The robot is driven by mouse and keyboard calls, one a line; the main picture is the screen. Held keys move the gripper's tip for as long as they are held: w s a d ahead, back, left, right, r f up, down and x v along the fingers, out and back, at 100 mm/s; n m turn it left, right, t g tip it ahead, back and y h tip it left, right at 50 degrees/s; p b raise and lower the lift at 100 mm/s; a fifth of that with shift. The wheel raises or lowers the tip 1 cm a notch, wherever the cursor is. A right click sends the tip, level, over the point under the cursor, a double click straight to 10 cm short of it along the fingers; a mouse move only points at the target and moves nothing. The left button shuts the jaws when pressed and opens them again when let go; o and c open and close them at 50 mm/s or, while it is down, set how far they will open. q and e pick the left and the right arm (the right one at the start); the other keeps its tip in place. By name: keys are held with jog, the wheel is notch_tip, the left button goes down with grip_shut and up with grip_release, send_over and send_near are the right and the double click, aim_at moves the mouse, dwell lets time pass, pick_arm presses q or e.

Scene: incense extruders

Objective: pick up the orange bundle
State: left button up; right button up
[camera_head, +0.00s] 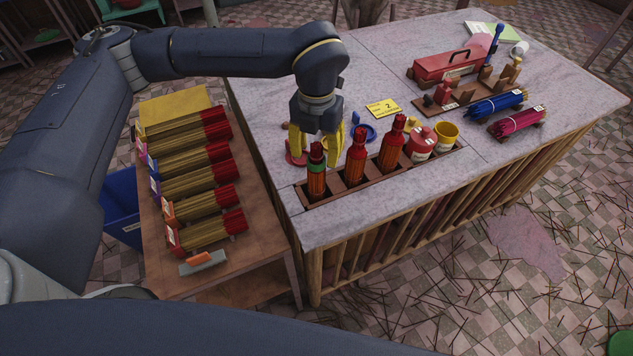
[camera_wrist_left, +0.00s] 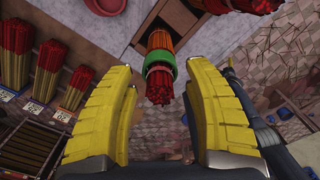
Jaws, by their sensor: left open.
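My left gripper (camera_head: 317,157), with yellow fingers, is open and points down over the left end of the table rack. An orange-wrapped bundle with red tips and a green band (camera_head: 316,180) stands in the rack's left end, directly in front of the fingers. In the left wrist view the green-banded bundle (camera_wrist_left: 158,72) shows ahead, between the two spread fingers (camera_wrist_left: 160,100), with a visible gap on each side. Two more orange-wrapped, red-tipped bundles (camera_head: 355,165) (camera_head: 392,150) stand to its right. My right gripper is not in view.
The wooden rack (camera_head: 334,192) also holds a red jar (camera_head: 421,143) and a yellow cup (camera_head: 446,133). A side table (camera_head: 265,262) at left carries several red-tipped stick bundles (camera_head: 200,205). A red toolbox (camera_head: 447,66), blue bundle (camera_head: 496,103) and pink bundle (camera_head: 517,121) lie further right.

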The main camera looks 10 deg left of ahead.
pick_arm(q)
jog(key=shift+f, duration=0.5)
grip_shut()
